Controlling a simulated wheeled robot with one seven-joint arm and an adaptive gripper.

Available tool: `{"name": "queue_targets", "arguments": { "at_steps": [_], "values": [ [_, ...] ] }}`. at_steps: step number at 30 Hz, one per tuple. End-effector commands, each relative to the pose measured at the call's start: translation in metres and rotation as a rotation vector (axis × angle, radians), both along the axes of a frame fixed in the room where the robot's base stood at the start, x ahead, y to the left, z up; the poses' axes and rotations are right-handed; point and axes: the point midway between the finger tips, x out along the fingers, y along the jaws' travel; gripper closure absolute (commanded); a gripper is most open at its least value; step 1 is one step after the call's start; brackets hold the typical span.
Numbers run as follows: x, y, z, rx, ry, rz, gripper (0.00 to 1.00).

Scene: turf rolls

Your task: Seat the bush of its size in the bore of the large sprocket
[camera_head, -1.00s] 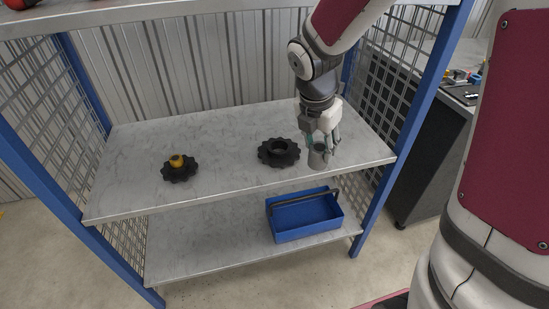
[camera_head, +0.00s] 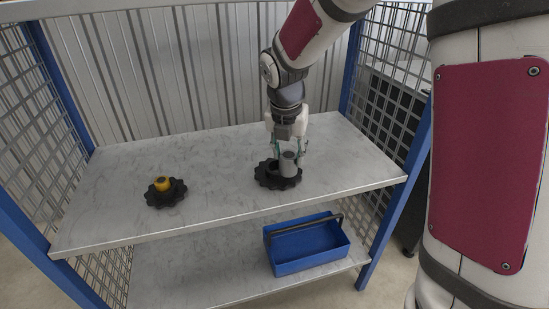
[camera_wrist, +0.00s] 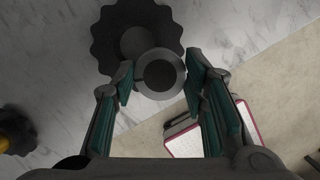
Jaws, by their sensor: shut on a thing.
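My gripper (camera_head: 288,147) is shut on a grey cylindrical bush (camera_head: 289,164), held upright with its round end showing between the finger pads (camera_wrist: 160,85). The bush also shows in the wrist view (camera_wrist: 161,74). The large black sprocket (camera_head: 264,181) lies flat on the upper shelf, its raised hub (camera_head: 271,166) just left of the bush. In the wrist view the bush overlaps part of the hub and sprocket (camera_wrist: 112,28), off-centre from the hub. Its lower end hides part of the sprocket in the head view; whether they touch I cannot tell.
A smaller black sprocket (camera_head: 166,200) with a yellow bush (camera_head: 162,183) standing at its middle lies on the left of the shelf (camera_head: 215,180). A blue toolbox (camera_head: 305,252) stands on the lower shelf. Blue posts and mesh sides flank the shelf; its middle is clear.

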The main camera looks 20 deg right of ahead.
Motion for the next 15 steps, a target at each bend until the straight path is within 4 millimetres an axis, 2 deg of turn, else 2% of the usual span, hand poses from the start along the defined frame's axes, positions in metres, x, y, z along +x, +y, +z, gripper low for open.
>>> {"name": "queue_targets", "arguments": {
  "at_steps": [1,6,11,15],
  "values": [
    [0.012,0.005,-0.003,0.000,-0.003,0.002,0.96],
    [0.034,0.013,-0.004,-0.001,-0.001,0.000,0.96],
    [0.039,0.015,-0.007,0.000,0.000,-0.001,0.96],
    [0.039,0.015,-0.025,0.000,0.001,-0.001,0.96]
  ]
}}
